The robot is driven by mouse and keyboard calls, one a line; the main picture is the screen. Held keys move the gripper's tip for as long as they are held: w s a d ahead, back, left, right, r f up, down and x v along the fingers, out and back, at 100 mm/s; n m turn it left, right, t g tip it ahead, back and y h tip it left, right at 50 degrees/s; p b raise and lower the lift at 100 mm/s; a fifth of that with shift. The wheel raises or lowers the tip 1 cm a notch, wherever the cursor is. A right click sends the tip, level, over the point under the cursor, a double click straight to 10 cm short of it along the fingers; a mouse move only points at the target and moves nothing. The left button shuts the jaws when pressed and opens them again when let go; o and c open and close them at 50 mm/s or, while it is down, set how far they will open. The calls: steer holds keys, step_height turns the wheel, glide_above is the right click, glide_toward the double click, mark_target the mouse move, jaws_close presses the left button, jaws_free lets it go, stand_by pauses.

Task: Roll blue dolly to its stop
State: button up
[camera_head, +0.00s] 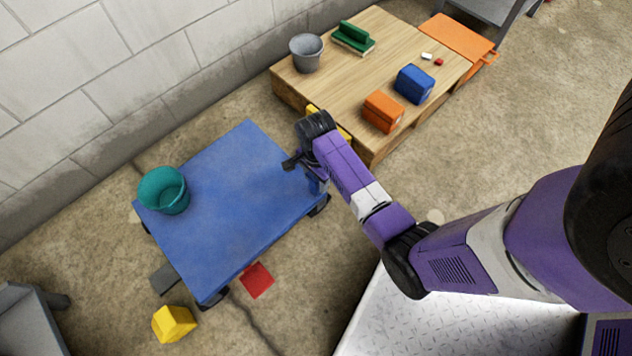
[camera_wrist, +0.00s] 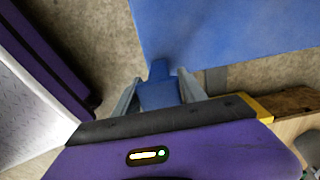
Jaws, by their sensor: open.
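The blue dolly (camera_head: 235,200) is a flat deck on dark casters, standing on the floor left of the wooden platform. A teal bucket (camera_head: 163,192) stands on its far left corner. My gripper (camera_head: 292,164) is at the dolly's right edge, beside the platform. In the wrist view my gripper (camera_wrist: 160,92) is open, with a blue tab (camera_wrist: 159,93) between its fingers. The tab projects from the dolly's deck edge (camera_wrist: 230,35); contact with the fingers cannot be told. I cannot tell which thing is the stop.
A red square (camera_head: 257,280), a grey block (camera_head: 165,279) and a yellow block (camera_head: 174,324) lie on the floor by the dolly's near side. The wooden platform (camera_head: 345,85) bears a grey bucket (camera_head: 306,53) and boxes. A block wall (camera_head: 120,90) runs behind.

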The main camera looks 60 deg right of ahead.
steer(key=shift+f, duration=0.9)
jaws_close()
